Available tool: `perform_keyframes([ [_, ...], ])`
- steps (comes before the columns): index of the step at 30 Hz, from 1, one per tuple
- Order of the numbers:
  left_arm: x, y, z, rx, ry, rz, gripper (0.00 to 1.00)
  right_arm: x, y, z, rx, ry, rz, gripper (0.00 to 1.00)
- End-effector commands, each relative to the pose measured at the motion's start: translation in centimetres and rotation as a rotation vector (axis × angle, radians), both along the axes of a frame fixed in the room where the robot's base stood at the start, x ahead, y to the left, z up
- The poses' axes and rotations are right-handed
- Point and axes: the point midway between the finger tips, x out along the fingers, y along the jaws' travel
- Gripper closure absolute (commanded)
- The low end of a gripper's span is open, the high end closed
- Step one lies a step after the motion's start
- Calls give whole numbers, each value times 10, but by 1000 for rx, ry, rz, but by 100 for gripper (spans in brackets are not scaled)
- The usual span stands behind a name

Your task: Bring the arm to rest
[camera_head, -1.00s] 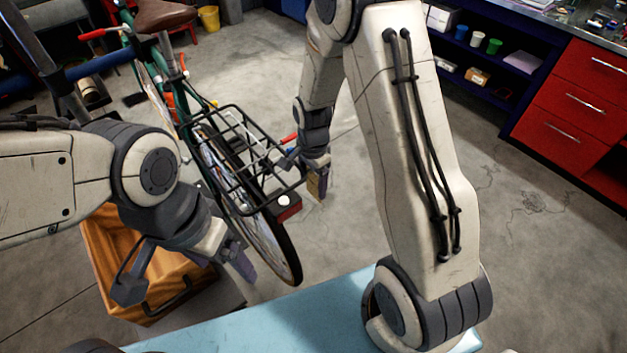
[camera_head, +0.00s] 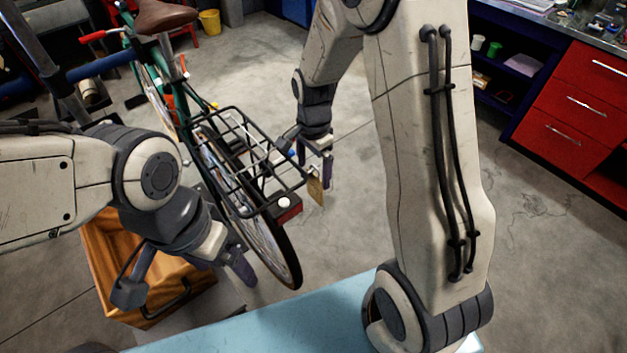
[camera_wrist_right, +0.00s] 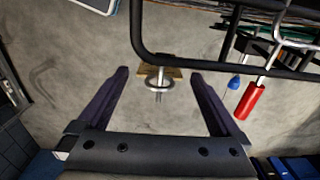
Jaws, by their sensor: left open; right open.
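My right arm reaches past the front of the view, and its gripper (camera_head: 322,176) hangs beside the outer end of the bicycle's black rear rack (camera_head: 243,150). Its two purple fingers are spread apart in the right wrist view. A small brass padlock (camera_head: 315,190) with a metal shackle hangs by the rack's end. In the right wrist view the padlock (camera_wrist_right: 174,73) shows between the open fingertips, close to the rack bar; neither finger appears to touch it. My left gripper (camera_head: 240,264) is open and empty, above the orange crate's right side.
The bicycle's rear wheel (camera_head: 285,255) stands between the grippers. The orange crate (camera_head: 105,275) is at the lower left, and a light blue surface (camera_head: 270,325) lies in front. A red drawer cabinet (camera_head: 575,110) is at the right. Bare floor lies beyond my right arm.

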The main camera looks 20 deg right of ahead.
Motion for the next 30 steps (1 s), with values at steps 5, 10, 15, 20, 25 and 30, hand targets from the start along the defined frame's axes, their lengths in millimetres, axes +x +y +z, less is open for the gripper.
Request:
perform_keyframes([
  [5, 0, 0, -4, 0, 0, 0, 9, 1, 0, 30, 0, -3, 0, 0],
  [10, 0, 0, -4, 0, 0, 0, 9, 0, 0, 43, 0, -1, 0, 0],
  [15, 0, 0, -4, 0, 0, 0, 9, 0, 0, 45, 0, 1, 0, 0],
  [20, 0, 0, -4, 0, 0, 0, 9, 0, 0, 44, 0, 1, 0, 0],
  [25, 0, 0, -3, 0, 0, 0, 9, -1, 0, 35, 0, 5, 0, 0],
  [30, 0, 0, 0, 0, 0, 0, 9, -1, 0, 8, -1, 7, 0, 0],
])
